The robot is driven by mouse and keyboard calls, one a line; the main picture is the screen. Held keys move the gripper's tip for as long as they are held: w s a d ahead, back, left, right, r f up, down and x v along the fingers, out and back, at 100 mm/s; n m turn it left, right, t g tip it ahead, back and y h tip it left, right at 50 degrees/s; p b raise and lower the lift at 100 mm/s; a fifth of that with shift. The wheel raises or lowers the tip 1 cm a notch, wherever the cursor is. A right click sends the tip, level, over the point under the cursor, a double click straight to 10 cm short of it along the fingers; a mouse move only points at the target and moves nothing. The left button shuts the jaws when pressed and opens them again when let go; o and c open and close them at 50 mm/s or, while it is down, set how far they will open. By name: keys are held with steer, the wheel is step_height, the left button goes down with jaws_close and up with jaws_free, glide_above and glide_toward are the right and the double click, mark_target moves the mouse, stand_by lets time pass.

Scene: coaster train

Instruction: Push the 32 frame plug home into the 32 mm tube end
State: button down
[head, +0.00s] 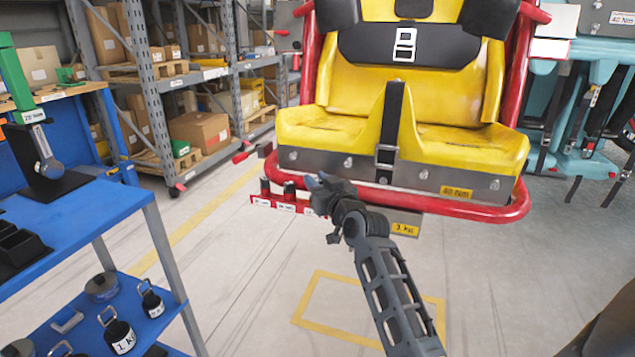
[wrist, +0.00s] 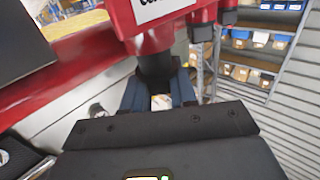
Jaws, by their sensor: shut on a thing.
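My gripper (head: 322,182) is at the labelled red bracket (head: 272,202) on the lower left of the yellow seat's red frame. In the wrist view my blue-grey fingers (wrist: 158,97) are shut on a dark round plug (wrist: 155,70). The plug is right against the red tube end (wrist: 150,42), which carries a white label. I cannot tell how deep the plug sits, and the label is too cut off to read. Two other dark plugs (wrist: 201,32) (wrist: 228,15) show on the bracket beside it.
The yellow seat (head: 400,120) with its red tube frame stands just beyond my gripper. A blue workbench (head: 75,215) with weights on its lower shelf is at the left. Shelving with boxes (head: 200,130) stands behind. The floor in front is clear.

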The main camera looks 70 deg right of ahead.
steer(key=shift+f+b, duration=0.55)
steer(key=shift+f, duration=0.1)
